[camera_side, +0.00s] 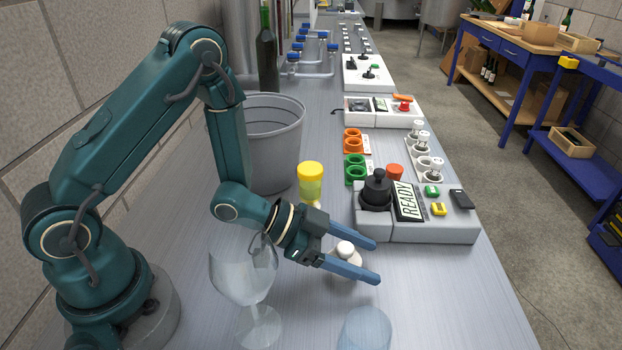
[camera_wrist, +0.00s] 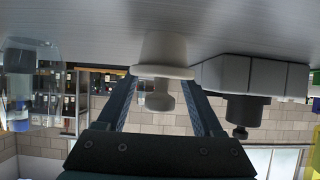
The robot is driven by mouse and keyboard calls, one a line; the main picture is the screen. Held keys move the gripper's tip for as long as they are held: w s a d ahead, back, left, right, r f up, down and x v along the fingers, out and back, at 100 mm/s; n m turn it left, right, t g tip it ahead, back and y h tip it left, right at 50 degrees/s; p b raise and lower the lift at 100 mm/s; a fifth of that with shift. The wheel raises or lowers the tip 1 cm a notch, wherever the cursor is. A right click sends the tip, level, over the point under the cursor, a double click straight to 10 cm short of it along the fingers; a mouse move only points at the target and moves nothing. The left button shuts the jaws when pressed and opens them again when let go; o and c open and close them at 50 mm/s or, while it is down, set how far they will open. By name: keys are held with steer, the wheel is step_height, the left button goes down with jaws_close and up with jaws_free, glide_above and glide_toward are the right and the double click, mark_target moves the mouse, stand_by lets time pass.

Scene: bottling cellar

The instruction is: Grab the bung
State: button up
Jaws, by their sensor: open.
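The white bung (camera_side: 345,249) has a rounded knob above a wider flange and stands on the grey bench (camera_side: 425,290). My gripper (camera_side: 377,263) is open and low over the bench, with one blue finger on each side of the bung. The fingers hide part of its flange in the side view. In the wrist view, which is upside down, the bung (camera_wrist: 163,50) stands between the two fingers (camera_wrist: 163,85), its knob toward my palm. I cannot tell for sure whether either finger touches it.
A clear wine glass (camera_side: 243,272) stands close beside my wrist. A bluish tumbler (camera_side: 364,330) is at the front. A control box (camera_side: 432,232) with a black knob and READY display stands just behind my fingers.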

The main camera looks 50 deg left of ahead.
jaws_close()
steer(key=shift+r, duration=0.1)
stand_by(0.3)
